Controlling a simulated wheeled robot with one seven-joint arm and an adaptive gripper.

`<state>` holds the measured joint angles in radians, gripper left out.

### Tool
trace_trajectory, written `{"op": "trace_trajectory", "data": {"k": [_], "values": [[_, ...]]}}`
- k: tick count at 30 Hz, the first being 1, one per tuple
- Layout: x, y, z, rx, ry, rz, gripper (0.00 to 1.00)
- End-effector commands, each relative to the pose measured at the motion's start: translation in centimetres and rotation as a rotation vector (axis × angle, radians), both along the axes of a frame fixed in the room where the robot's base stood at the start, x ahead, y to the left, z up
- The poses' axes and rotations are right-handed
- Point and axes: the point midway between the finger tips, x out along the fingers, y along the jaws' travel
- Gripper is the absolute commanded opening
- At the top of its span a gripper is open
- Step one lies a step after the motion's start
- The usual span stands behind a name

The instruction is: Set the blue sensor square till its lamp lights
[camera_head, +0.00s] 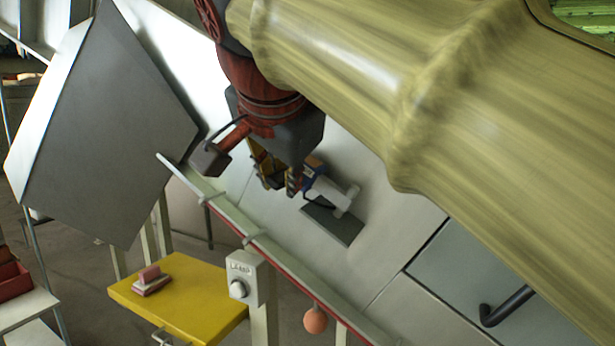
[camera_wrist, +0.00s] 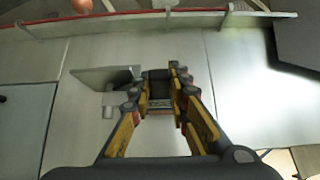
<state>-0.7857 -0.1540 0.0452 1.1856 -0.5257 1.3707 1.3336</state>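The small blue sensor (camera_head: 313,170), with an orange-brown top, sits beside a pale cylinder (camera_head: 340,193) on the sloping light panel, right at my fingertips. My gripper (camera_head: 279,180) has yellow and black fingers and points down at the panel. In the wrist view, my gripper (camera_wrist: 160,88) has its fingertips apart, with a small dark, bluish block between them. I cannot tell whether both fingers touch it. The pale cylinder (camera_wrist: 108,106) shows to their left. No lit lamp can be made out; the sensor's face is mostly hidden.
A dark flat plate (camera_head: 333,221) lies by the cylinder. A rail (camera_head: 240,228) runs along the panel's lower edge, with a switch box (camera_head: 242,277) and an orange ball (camera_head: 316,320) by it. A large grey board (camera_head: 105,130) stands left. A yellow table (camera_head: 190,300) is below.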

Motion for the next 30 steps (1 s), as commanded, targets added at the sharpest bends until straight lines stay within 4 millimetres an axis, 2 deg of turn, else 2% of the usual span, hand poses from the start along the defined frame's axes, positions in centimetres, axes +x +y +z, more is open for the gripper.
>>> {"op": "trace_trajectory", "data": {"k": [10,20,30], "values": [[0.0,0.0,-0.1,0.000,0.001,0.000,0.36],[-0.2,0.0,0.2,0.000,-0.001,0.001,0.36],[-3.9,-0.2,3.4,0.001,-0.001,0.003,0.36]]}}
